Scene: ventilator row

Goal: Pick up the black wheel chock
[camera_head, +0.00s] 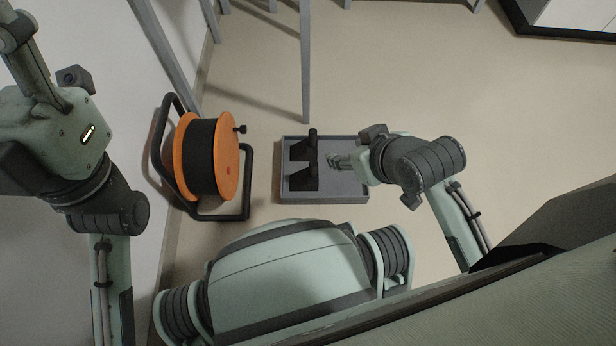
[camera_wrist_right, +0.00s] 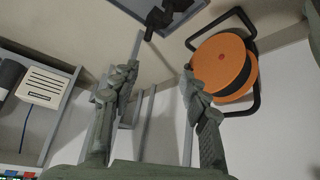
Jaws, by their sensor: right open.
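The black wheel chock (camera_head: 304,165) sits in the left part of a shallow grey tray (camera_head: 345,197) on the floor, with a dark bar standing up from it. My right gripper (camera_head: 334,161) is just right of the chock, over the tray, open and empty; I cannot tell whether it touches the chock. In the right wrist view the two fingers of the right gripper (camera_wrist_right: 162,60) are spread apart, and the chock (camera_wrist_right: 156,18) shows beyond them at the top, partly cut off. My left gripper (camera_head: 32,70) is at the top left, partly out of frame, its fingertips hidden.
An orange and black cable reel (camera_head: 228,170) in a black tube frame stands left of the tray, beside the wall. A grey leg (camera_head: 305,60) reaches the floor behind the tray. Floor (camera_head: 440,80) to the right and behind is clear.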

